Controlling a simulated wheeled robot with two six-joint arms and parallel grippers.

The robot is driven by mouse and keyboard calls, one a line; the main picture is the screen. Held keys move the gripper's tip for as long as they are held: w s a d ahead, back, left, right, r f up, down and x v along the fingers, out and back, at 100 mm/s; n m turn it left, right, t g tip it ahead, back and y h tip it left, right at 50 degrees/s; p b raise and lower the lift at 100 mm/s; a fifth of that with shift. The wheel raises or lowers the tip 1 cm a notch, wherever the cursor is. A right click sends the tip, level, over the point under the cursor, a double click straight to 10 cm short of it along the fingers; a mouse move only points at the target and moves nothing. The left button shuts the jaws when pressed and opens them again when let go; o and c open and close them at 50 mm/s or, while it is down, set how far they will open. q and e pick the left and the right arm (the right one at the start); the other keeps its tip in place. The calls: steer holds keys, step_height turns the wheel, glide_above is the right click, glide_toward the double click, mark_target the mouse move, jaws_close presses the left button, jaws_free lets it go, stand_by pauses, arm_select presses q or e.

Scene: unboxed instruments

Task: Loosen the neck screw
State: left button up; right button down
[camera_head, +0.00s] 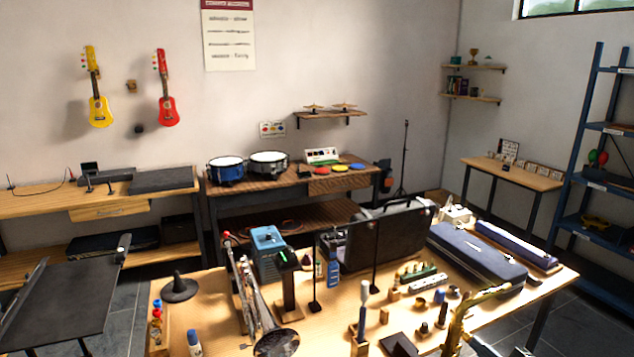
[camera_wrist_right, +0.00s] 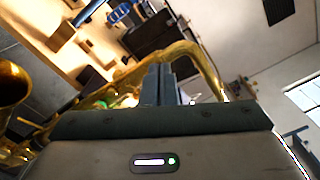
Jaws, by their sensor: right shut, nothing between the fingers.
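A brass saxophone stands at the front right of the workbench; its upper part and curved neck (camera_head: 465,318) show in the head view. In the right wrist view the brass neck (camera_wrist_right: 207,65) arches behind my fingers, and a brass bell (camera_wrist_right: 12,85) shows at the left edge. My right gripper (camera_wrist_right: 167,74) is shut and empty, with its fingertips close to the neck; I cannot tell whether they touch it. In the head view it is only partly visible, low beside the saxophone. The neck screw cannot be made out. My left gripper is not in view.
The workbench (camera_head: 205,322) is crowded: a trumpet (camera_head: 252,300), a black open case (camera_head: 385,240), a long blue case (camera_head: 475,257), a blue spray bottle (camera_head: 333,268) and several small parts. A blue shelf rack (camera_head: 588,170) stands at the right.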

steer(key=shift+x, duration=1.2)
steer(key=shift+d+f, duration=0.1)
steer(key=shift+f, duration=0.15)
steer(key=shift+s+f+b, duration=0.1)
steer(key=shift+f+b, duration=0.2)
steer(key=shift+s+a+f, duration=0.1)
steer(key=shift+a+f, duration=0.25)
steer(key=shift+f+b, duration=0.1)
steer(key=shift+b, duration=0.2)
steer(key=shift+a, duration=0.1)
stand_by(0.3)
steer(key=b+v, duration=0.1)
steer(key=v, duration=0.5)
steer(key=shift+a, duration=0.25)
